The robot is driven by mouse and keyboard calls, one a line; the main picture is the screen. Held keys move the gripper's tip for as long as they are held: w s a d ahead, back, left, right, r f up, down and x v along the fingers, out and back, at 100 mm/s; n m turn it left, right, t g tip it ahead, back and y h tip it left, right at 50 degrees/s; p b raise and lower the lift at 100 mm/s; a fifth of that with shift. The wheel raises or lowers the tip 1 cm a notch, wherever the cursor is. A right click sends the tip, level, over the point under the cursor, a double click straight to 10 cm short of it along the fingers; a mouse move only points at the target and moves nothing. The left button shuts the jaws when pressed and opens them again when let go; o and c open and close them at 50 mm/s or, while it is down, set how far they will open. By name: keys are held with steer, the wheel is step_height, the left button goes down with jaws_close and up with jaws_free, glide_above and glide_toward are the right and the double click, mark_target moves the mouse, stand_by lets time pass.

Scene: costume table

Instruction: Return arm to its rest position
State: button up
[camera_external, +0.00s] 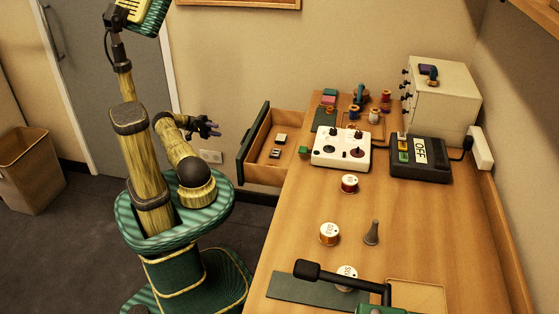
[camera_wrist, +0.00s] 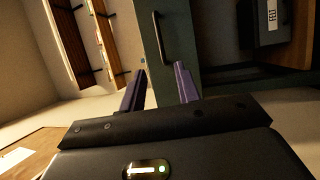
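My gripper (camera_external: 208,129) is at the left of the table, in the air to the left of the open drawer. In the wrist view its two purple fingers (camera_wrist: 160,92) stand apart with nothing between them. My arm is bent close to my column. The drawer's dark green front (camera_wrist: 172,45) with its handle lies ahead of the fingers in the wrist view. I see no contact between the fingers and the handle.
The open drawer (camera_external: 265,178) juts from the table's left side and holds small items. A bin (camera_external: 25,165) stands at far left.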

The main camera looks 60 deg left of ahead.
steer(key=w+d+r+g+y+p, duration=0.1)
steer(key=w+d+r, duration=0.3)
steer(key=w+r, duration=0.1)
steer(key=w+d+r+g+y+p, duration=0.1)
steer(key=w+d+r+p, duration=0.1)
steer(key=w+d+r, duration=0.3)
steer(key=w+d+r+g+p, duration=0.2)
steer(key=w+d+r, duration=0.2)
steer(key=w, duration=0.3)
steer(key=shift+w+d+r+y, duration=0.4)
steer(key=shift+r, duration=0.2)
steer(key=w+d+r+g+y+p, duration=0.1)
steer(key=d+g+y+p, duration=0.15)
steer(key=d, duration=0.55)
steer(key=d+r+g+y+p, duration=0.2)
steer(key=d+y+p, duration=0.2)
steer(key=d, duration=0.5)
steer(key=s+d+r+m+t+y+p, duration=0.3)
steer(key=s+d+r+y+p, duration=0.6)
steer(key=s+r, duration=0.4)
steer(key=shift+s+d+r+m+t+p, duration=0.35)
steer(key=shift+s+d+p, duration=0.55)
steer(key=shift+s, duration=0.25)
